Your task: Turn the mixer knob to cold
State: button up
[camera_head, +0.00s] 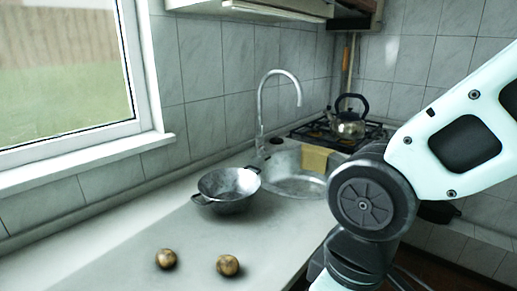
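The mixer tap (261,120) stands behind the sink (296,180), with a tall thin silver spout that arches to the right. A small fitting (276,140) beside the tap's base may be the mixer knob; it is too small to tell which way it is turned. My arm enters from the right and covers the area right of the sink. My gripper is not in view, so I cannot tell where it is relative to the tap.
A grey colander-like pot (229,189) stands on the counter (110,240) left of the sink. Two round brown items (166,259) lie near the front. A yellow cloth (316,158) hangs at the sink's edge. A kettle (348,124) stands on the stove behind.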

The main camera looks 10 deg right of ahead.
aim_at(263, 150)
jog(key=i+l+u, duration=0.1)
jog(key=l, duration=0.2)
jog(key=i+l+u, duration=0.25)
jog(key=l, duration=0.4)
jog(key=i+l+u, duration=0.1)
jog(key=i+l, duration=0.15)
jog(key=i+l+u, duration=0.15)
jog(key=l, duration=0.3)
jog(key=l+u, duration=0.1)
jog(key=l, duration=0.3)
jog(key=i, duration=0.05)
